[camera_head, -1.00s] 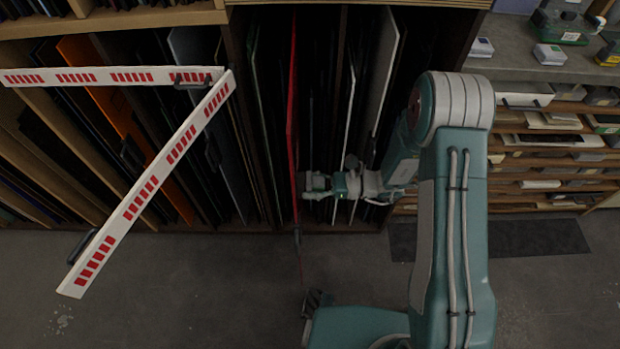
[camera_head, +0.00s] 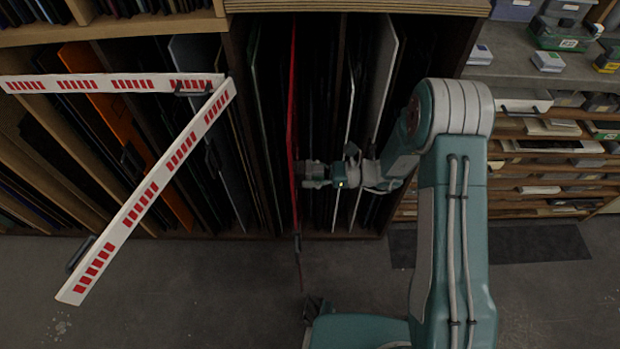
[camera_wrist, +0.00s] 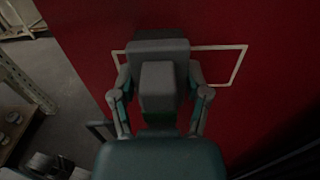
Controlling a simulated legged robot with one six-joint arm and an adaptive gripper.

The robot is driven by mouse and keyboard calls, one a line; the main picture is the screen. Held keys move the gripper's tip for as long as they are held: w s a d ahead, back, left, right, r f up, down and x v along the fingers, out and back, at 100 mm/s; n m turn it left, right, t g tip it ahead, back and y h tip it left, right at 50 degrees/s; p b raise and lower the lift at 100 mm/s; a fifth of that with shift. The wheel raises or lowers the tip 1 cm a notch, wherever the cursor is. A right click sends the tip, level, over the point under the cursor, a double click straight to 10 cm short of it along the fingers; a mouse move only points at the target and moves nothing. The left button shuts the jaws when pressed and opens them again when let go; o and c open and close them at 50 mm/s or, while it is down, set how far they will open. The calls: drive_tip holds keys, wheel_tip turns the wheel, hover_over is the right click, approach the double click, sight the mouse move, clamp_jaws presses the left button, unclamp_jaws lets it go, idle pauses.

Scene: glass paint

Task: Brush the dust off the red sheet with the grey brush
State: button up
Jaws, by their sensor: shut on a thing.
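The red sheet (camera_head: 292,120) stands upright in the rack and shows nearly edge-on in the head view. In the wrist view the red sheet (camera_wrist: 270,25) fills most of the background, with a white four-sided outline (camera_wrist: 240,65) on it. My gripper (camera_head: 312,174) is at the right side of the sheet. In the wrist view my gripper (camera_wrist: 160,95) is shut on the grey brush (camera_wrist: 160,50), a blocky grey piece in front of the sheet. The brush covers the middle of the outline. I cannot tell whether its bristles touch the sheet. No dust can be made out.
Dark and pale sheets, such as a white one (camera_head: 382,75), stand close to the right of my gripper. An orange sheet (camera_head: 120,110) leans at left. A red-and-white barrier (camera_head: 150,185) stands in front of the left rack. The grey floor (camera_head: 190,290) is largely open.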

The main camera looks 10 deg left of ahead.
drive_tip(key=shift+w+a, duration=0.25)
drive_tip(key=shift+w, duration=0.75)
drive_tip(key=shift+w+a, duration=0.25)
drive_tip(key=shift+w, duration=0.75)
drive_tip(key=v, duration=0.6)
drive_tip(key=shift+v, duration=1.55)
